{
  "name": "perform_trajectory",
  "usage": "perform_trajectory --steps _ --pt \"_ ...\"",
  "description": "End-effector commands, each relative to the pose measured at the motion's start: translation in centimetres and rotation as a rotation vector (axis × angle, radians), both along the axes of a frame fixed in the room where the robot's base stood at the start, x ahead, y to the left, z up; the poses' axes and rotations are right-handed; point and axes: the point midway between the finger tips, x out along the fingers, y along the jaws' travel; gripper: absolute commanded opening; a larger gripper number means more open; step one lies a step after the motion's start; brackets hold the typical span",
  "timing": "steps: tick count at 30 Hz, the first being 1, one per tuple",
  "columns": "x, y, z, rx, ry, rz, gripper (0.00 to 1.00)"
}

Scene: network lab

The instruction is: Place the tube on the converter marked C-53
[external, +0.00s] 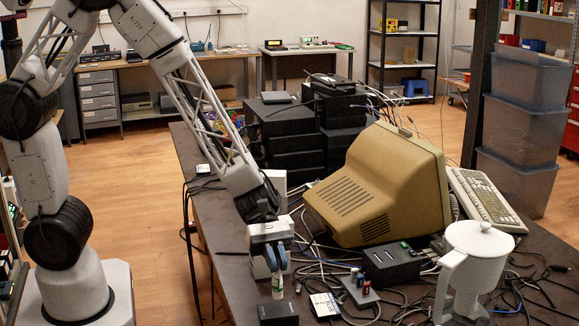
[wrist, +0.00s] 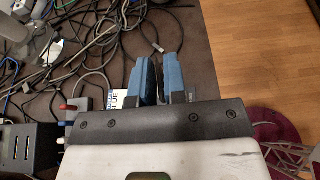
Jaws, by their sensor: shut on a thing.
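My gripper (external: 276,268) has blue fingers and is shut on a small white tube with a green band (external: 277,288). The tube hangs upright below the fingers over the table's near left part. In the wrist view the blue fingers (wrist: 160,72) show, but I cannot make out the tube between them. A small black box (external: 278,313) lies just below the tube in the external view. A larger black box with ports (external: 391,263) stands to the right; it also shows in the wrist view (wrist: 30,150). I can read no C-53 mark, so I cannot tell which box is that converter.
A small grey box with red and blue parts (external: 359,292) and a white-and-blue card (external: 325,305) lie between the boxes. A beige monitor (external: 380,185), a white jug (external: 470,270), a keyboard (external: 486,198) and stacked black units (external: 285,130) crowd the table. Loose cables (wrist: 85,50) run across it.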

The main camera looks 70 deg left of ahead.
Motion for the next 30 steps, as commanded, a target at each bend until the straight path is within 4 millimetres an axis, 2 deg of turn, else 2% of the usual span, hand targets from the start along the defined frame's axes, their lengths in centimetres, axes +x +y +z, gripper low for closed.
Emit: perform_trajectory --steps 5,15,30 --pt "0.0 0.0 -0.3 0.000 0.001 0.000 0.00" --pt "0.0 0.0 -3.3 0.000 0.001 0.000 0.00" --pt "0.0 0.0 -3.8 0.000 0.000 0.000 0.00"
